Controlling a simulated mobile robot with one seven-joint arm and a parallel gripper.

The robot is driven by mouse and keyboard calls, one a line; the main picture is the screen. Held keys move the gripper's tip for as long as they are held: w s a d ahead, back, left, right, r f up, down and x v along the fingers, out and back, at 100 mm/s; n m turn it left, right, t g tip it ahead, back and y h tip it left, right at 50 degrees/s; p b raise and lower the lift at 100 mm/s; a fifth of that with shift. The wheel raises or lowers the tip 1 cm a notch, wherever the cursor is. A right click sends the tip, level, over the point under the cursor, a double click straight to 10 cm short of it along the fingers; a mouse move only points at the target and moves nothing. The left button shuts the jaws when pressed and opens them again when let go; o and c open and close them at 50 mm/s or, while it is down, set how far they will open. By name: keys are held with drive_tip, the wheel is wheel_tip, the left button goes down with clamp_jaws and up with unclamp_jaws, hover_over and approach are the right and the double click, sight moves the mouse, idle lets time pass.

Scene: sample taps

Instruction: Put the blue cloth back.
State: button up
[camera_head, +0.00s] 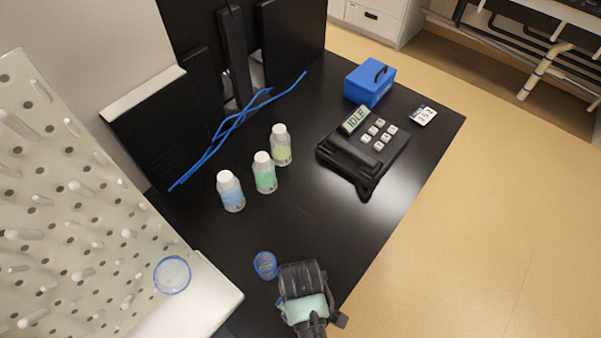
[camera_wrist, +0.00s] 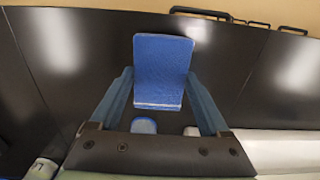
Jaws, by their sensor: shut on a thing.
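The blue cloth (camera_wrist: 162,72) shows as a flat blue rectangle between the two fingers of my gripper (camera_wrist: 160,84) in the wrist view. The fingers are shut on it from both sides, and it is held out over a dark surface. In the head view, the dark body of my gripper (camera_head: 303,282) is at the near edge of the black bench (camera_head: 310,228). I cannot make out the cloth for sure there; the gripper's body hides the fingertips.
A small blue-rimmed vessel (camera_head: 265,265) stands just left of my gripper. Three white-capped bottles (camera_head: 264,174), blue cables (camera_head: 232,122), a black device (camera_head: 362,150) marked IDLE and a blue box (camera_head: 369,83) stand farther back. A pegboard (camera_head: 75,215) rises at left. The bench's middle is clear.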

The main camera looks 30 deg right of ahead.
drive_tip(key=shift+f, duration=0.55)
drive_tip(key=shift+f, duration=0.2)
drive_tip(key=o, duration=1.2)
drive_tip(key=shift+c, duration=0.2)
wheel_tip(320, 180, up, 12)
drive_tip(key=r, duration=0.1)
drive_tip(key=w+r+m+t+h, duration=0.15)
drive_tip(key=w+r+t, duration=0.65)
drive_tip(key=w+r, duration=0.8)
drive_tip(key=w+a+r+t, duration=0.1)
drive_tip(key=w+r+t, duration=0.2)
drive_tip(key=r, duration=0.5)
drive_tip(key=w+a+r+t, duration=0.1)
drive_tip(key=w+r+t, duration=0.25)
drive_tip(key=r, duration=0.35)
drive_tip(key=a+r+m+t, duration=0.25)
drive_tip(key=r+t, duration=0.25)
drive_tip(key=r, duration=1.1)
drive_tip(key=s+a+r+t, duration=0.2)
drive_tip(key=s+r+t, duration=0.2)
drive_tip(key=r, duration=0.5)
drive_tip(key=s+a+r+t+y, duration=0.1)
drive_tip(key=s+a+r+t, duration=0.1)
drive_tip(key=s+r+t, duration=0.2)
drive_tip(key=s+r, duration=0.3)
drive_tip(key=r, duration=0.1)
drive_tip(key=shift+s+a+r+b, duration=0.3)
drive_tip(key=shift+a+r, duration=0.1)
